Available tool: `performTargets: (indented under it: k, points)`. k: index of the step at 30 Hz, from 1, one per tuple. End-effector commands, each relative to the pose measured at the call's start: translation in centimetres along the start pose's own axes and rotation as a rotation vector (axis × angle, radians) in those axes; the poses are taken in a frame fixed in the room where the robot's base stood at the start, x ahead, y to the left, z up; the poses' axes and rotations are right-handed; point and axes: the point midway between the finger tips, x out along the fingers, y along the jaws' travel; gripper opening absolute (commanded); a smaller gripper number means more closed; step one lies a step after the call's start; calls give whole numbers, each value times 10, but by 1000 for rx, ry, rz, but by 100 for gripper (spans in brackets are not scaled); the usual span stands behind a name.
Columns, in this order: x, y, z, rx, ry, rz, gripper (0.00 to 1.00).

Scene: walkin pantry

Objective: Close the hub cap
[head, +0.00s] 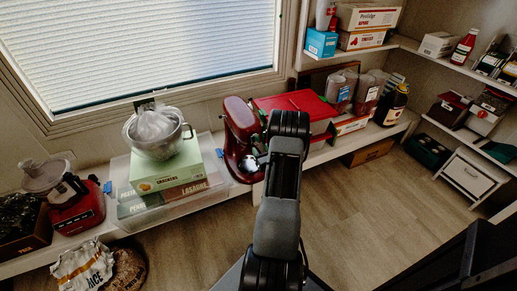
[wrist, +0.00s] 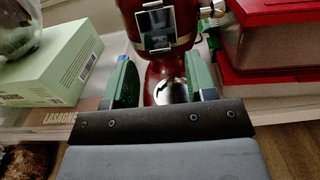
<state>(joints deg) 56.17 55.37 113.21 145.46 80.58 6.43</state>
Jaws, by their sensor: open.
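A red stand mixer (head: 238,137) stands on the low shelf beside the window. In the wrist view its red body (wrist: 166,55) is straight ahead of my gripper (wrist: 163,82). A square, shiny plate with a dark frame (wrist: 156,27) shows on the mixer's front, just beyond the fingertips; it looks like the hub cap, but I cannot tell how far open it is. A silver knob (wrist: 213,9) is to its right. My gripper is open, with its green-padded fingers apart and nothing between them. In the head view my arm hides much of the gripper.
A green crackers box (head: 168,172) on a clear bin with a metal pot (head: 157,133) on top stands left of the mixer. Red-lidded containers (head: 296,104) sit close on its right. The floor (head: 352,199) in front is clear.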

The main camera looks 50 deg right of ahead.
Motion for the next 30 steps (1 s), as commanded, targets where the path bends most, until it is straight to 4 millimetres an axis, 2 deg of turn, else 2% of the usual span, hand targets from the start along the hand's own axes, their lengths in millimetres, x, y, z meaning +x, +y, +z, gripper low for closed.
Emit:
performTargets:
  k: [3,7,20,30]
  points:
    - [14,1,-1,0,0,2,51]
    - [24,0,-1,0,0,1,51]
    - [29,0,0,0,1,1,50]
    - [29,0,0,0,1,1,18]
